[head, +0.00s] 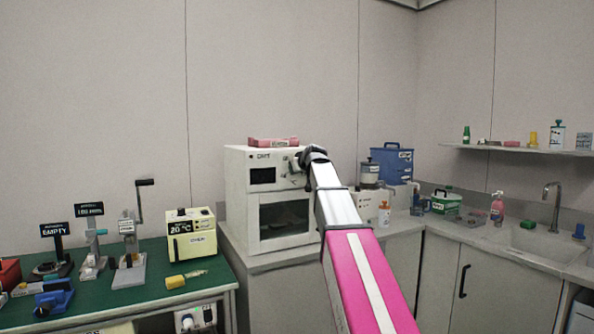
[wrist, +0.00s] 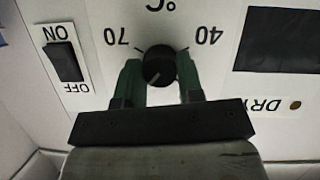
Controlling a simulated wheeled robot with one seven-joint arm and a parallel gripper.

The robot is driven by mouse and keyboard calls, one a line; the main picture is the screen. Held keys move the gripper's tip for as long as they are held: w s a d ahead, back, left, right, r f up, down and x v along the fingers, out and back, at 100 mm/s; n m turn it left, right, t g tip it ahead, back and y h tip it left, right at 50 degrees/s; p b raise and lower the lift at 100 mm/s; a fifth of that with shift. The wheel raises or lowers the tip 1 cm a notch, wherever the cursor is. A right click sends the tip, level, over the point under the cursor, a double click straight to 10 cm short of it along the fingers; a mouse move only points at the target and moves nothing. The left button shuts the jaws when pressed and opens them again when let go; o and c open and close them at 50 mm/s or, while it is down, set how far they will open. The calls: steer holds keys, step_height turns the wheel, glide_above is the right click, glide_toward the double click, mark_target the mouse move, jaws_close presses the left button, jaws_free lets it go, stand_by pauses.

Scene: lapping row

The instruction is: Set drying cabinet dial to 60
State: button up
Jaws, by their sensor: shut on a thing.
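The drying cabinet (head: 238,205) is a white box on the counter in the head view, with a dark display and a glass door. Its black dial (wrist: 160,66) shows upside down in the wrist view, between the marks 70 (wrist: 117,37) and 40 (wrist: 209,36). A pale pointer line on the dial points to the picture's lower left. Any numbers on that side are hidden behind my gripper. My gripper (wrist: 161,72) is shut on the dial, one green finger on each side. In the head view my arm hides the dial.
An ON/OFF rocker switch (wrist: 63,62) sits beside the dial; its state is unclear. A pink object (head: 273,141) lies on the cabinet top. A cream box (head: 192,236) stands on the green bench to the left. A grey canister (head: 370,174) and blue box (head: 391,163) stand right.

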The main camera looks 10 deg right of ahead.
steer(key=shift+s+f, duration=0.1)
steer(key=shift+f, duration=0.05)
steer(key=o, duration=0.9)
steer(key=v, duration=1)
steer(key=shift+s+d+r, duration=0.15)
steer(key=shift+s+r, duration=0.05)
steer(key=shift+s, duration=0.1)
steer(key=shift+f, duration=0.1)
steer(key=s+a+f+m+g+h, duration=0.1)
steer(key=s+f+g, duration=0.25)
steer(key=f, duration=1.55)
steer(key=s+a+f+m+g, duration=0.1)
steer(key=s+f+m+g, duration=0.2)
steer(key=f, duration=1.5)
steer(key=s+f+g, duration=0.2)
steer(key=s+f, duration=0.5)
steer(key=f, duration=0.1)
steer(key=s+f+g+h, duration=0.1)
steer(key=s+f+g, duration=0.1)
steer(key=s+f, duration=0.5)
steer(key=s+f+g+h, duration=0.1)
steer(key=s+f+g, duration=0.1)
steer(key=s+f, duration=0.5)
step_height(320, 180, down, 4)
steer(key=shift+a+r+m+g, duration=0.2)
steer(key=shift+m+g, duration=0.15)
steer(key=shift+m, duration=0.05)
